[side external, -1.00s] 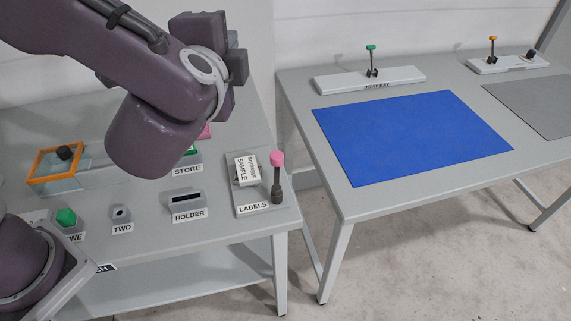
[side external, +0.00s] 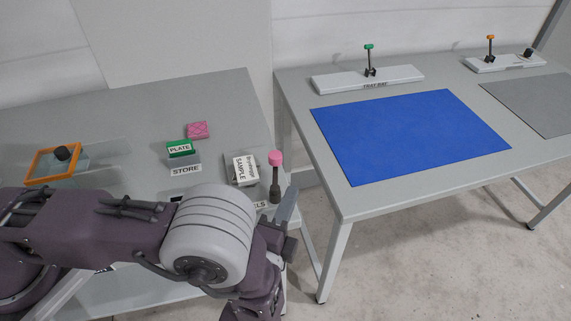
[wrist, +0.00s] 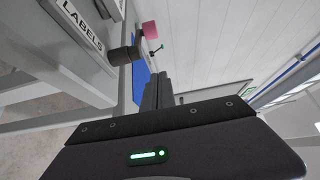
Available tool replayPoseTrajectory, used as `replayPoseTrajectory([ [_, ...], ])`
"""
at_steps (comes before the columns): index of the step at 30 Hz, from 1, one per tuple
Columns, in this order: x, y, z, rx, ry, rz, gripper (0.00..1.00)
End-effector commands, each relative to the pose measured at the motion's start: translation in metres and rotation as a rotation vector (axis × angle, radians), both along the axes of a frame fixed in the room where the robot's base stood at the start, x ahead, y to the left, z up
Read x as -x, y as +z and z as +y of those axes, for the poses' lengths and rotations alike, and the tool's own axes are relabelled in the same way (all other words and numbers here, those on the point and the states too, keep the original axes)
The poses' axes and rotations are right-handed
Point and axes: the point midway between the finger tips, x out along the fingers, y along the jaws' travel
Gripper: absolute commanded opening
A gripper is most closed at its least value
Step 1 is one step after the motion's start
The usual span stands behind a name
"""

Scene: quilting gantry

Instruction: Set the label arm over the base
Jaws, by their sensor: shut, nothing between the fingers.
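The LABELS base (side external: 262,205) is at the right end of the near table, partly hidden by my arm. A white card marked SAMPLE (side external: 245,169) lies on it. An upright dark arm with a pink knob (side external: 275,158) stands at its right side. In the wrist view the LABELS sign (wrist: 84,22), the arm's dark foot (wrist: 125,53) and the pink knob (wrist: 149,30) are at the upper left. My gripper (wrist: 157,90) is shut and empty, close to the dark arm in that view; I see no clear contact. Its fingertips are not clear in the side view.
The STORE block (side external: 185,163) with a green PLATE piece, a pink block (side external: 198,130) and an orange-framed box (side external: 55,162) stand on the near table. A gap separates it from the second table with the blue mat (side external: 410,135) and the TRAY BAY lever (side external: 369,60).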

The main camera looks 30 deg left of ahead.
Motion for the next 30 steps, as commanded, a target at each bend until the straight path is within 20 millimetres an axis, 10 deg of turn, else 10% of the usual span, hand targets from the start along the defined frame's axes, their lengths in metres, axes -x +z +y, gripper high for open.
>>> replayPoseTrajectory([
  [17,-0.098,0.001,0.02,0.001,0.004,-0.001,0.0],
  [30,-0.078,0.0,0.054,-0.001,0.0,0.001,0.0],
])
